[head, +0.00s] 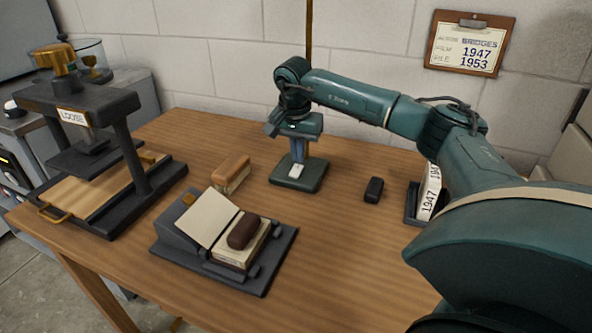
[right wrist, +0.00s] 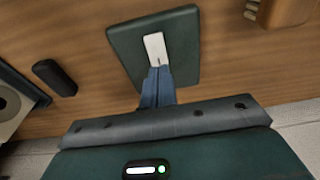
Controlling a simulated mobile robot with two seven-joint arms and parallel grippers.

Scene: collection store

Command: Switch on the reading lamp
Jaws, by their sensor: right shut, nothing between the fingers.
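The reading lamp's dark green square base (head: 314,182) stands on the wooden table near its back edge. A white rocker switch (head: 296,171) sits on the base and also shows in the right wrist view (right wrist: 154,47). A thin brass pole (head: 309,30) rises behind my arm, apparently the lamp's stem; no lamp head or lit bulb is in view. My right gripper (head: 298,158) is shut and empty, pointing down, with its fingertips (right wrist: 158,70) at the near end of the switch. I cannot tell if they touch it or how the switch is set. My left gripper is out of view.
A small black object (head: 373,189) lies right of the base. A wooden-backed brush or block (head: 231,173) lies left of it. A book cradle (head: 260,279) is in front, a dark press (head: 128,150) at left, and labelled boxes (head: 430,195) at right.

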